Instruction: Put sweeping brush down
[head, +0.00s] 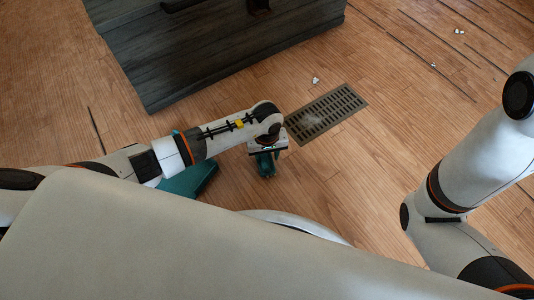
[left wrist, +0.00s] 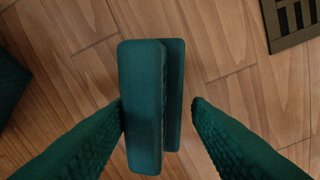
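The sweeping brush (left wrist: 145,105) is a dark teal, two-layered block in the middle of the left wrist view, above or on the wood floor; its exact height is unclear. My left gripper (left wrist: 157,103) has its teal ribbed fingers spread on either side of it. The left finger meets or overlaps the brush's edge, and a gap shows between the brush and the right finger. In the head view my left gripper (head: 265,164) points down near the floor, and I cannot separate the brush from the fingers there. My right gripper is out of view.
A dark floor grate (head: 326,113) is right of the gripper. A grey wooden chest (head: 205,55) stands beyond. Small pale scraps (head: 315,80) dot the floor. Open floor lies right of the grate.

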